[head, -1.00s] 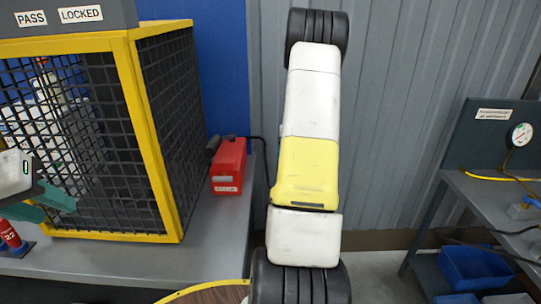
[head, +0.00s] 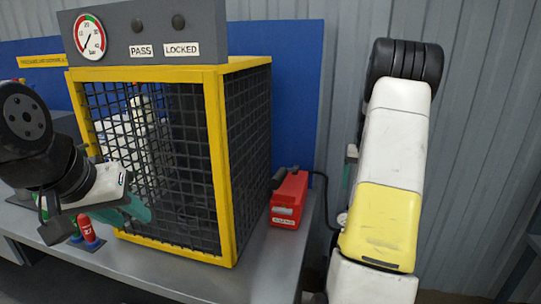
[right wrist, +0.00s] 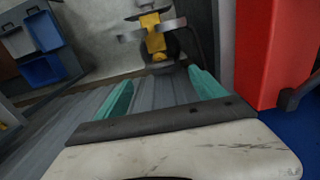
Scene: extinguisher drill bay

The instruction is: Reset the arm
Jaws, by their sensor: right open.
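My right arm (head: 390,170), white with a yellow section and black ribbed joints, stands at the right of the head view.
A yellow-framed mesh cage (head: 218,170) stands on a grey bench (head: 190,285), with a gauge (head: 90,37) above it. A red case (head: 289,198) is right of the cage. A red cylinder (head: 86,227) stands near my left gripper. Blue bins (right wrist: 42,68) show in the right wrist view.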

